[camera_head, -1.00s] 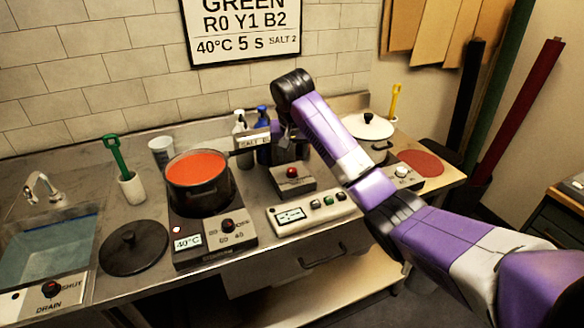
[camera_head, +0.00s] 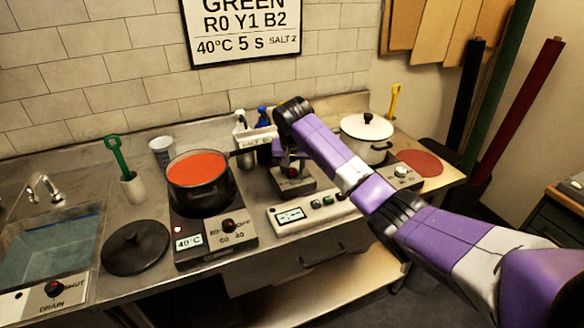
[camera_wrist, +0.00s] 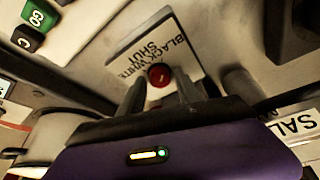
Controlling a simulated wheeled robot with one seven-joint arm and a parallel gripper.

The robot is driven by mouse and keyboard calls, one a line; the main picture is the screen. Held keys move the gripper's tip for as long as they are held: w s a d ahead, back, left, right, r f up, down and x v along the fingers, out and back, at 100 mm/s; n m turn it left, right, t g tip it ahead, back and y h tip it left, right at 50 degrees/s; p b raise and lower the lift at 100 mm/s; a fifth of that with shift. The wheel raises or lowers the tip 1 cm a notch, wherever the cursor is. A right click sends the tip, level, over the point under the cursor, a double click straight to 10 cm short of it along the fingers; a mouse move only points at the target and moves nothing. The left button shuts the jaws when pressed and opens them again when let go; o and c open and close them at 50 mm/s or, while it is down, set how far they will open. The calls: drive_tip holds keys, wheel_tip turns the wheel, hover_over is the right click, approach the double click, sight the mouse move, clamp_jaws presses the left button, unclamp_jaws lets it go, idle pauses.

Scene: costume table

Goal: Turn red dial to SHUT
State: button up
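A red dial (camera_wrist: 160,75) sits on a pale plate (camera_wrist: 180,48) lettered BLACK, WHITE and SHUT in the wrist view. My gripper (camera_wrist: 161,92) is open, with its two fingers pointing at the dial, one on each side. Whether they touch it I cannot tell. In the head view my gripper (camera_head: 291,160) is low over the dark dispenser box (camera_head: 305,187), largely hiding its dial.
A red-filled pot (camera_head: 200,190) stands on a burner with a red dial (camera_head: 228,225). A white control box (camera_head: 315,208) with buttons lies in front of the dispenser. A lidded white pot (camera_head: 366,138) is to the right, spray bottles (camera_head: 262,118) behind. A black lid (camera_head: 135,247) lies left.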

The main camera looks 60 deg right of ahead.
clamp_jaws()
drive_tip(key=shift+r+n+p, duration=0.1)
drive_tip(key=shift+n+p, duration=0.2)
drive_tip(key=shift+p, duration=0.05)
drive_tip(key=n+y+p, duration=0.1)
drive_tip(key=n, duration=0.1)
drive_tip(key=shift+s+n+t+p, duration=0.1)
drive_tip(key=shift+n+t+p, duration=0.3)
drive_tip(key=n, duration=0.1)
drive_tip(key=n+y, duration=0.1)
drive_tip(key=n, duration=0.1)
drive_tip(key=n+t+y, duration=0.1)
drive_tip(key=n, duration=0.1)
drive_tip(key=shift+d+p, duration=0.25)
drive_tip(key=shift+p, duration=0.15)
drive_tip(key=shift+n, duration=0.3)
drive_tip(key=shift+o, duration=1.7)
unclamp_jaws()
